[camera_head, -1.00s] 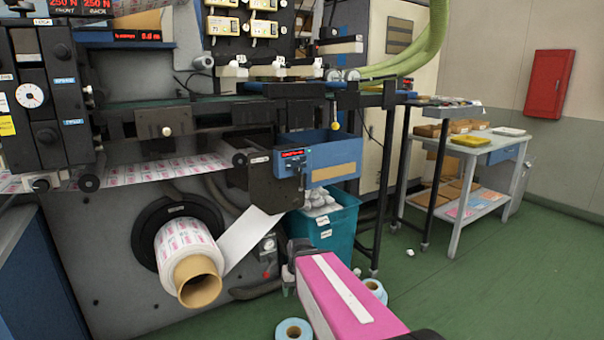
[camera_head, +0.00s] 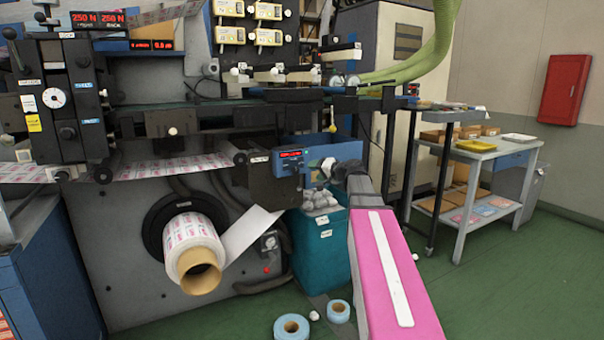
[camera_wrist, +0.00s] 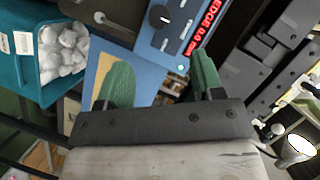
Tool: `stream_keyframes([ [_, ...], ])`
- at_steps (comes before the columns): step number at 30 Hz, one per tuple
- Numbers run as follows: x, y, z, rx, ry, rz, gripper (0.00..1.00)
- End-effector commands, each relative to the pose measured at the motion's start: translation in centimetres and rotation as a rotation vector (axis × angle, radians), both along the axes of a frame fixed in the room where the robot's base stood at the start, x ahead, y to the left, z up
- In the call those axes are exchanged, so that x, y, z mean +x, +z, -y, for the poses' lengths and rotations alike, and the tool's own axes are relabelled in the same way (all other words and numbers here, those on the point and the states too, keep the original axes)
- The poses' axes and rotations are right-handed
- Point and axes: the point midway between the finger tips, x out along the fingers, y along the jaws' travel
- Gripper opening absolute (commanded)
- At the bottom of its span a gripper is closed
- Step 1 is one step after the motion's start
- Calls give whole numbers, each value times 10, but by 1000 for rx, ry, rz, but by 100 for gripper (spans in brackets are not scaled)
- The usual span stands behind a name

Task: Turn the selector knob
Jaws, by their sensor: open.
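A blue control box (camera_head: 318,145) with a small red display (camera_head: 290,153) hangs on the front of the machine. The knob lies beyond the fingertips, not touched. In the head view my gripper (camera_head: 328,168) is in front of the box and hides part of it.
A teal bin (camera_head: 322,255) of white crumpled pieces stands below the box. A printed roll (camera_head: 192,243) sticks out at left. Blue tape rolls (camera_head: 291,327) lie on the green floor. A grey bench (camera_head: 470,150) stands at right, with open floor before it.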

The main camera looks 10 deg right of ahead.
Motion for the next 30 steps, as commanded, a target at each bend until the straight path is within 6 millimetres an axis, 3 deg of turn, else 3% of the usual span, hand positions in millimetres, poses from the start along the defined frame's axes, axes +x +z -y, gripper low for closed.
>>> stream_keyframes([
  [18, 71, -18, -52, 2, 2, 0, 61],
  [30, 83, -23, -63, 1, 0, 0, 61],
])
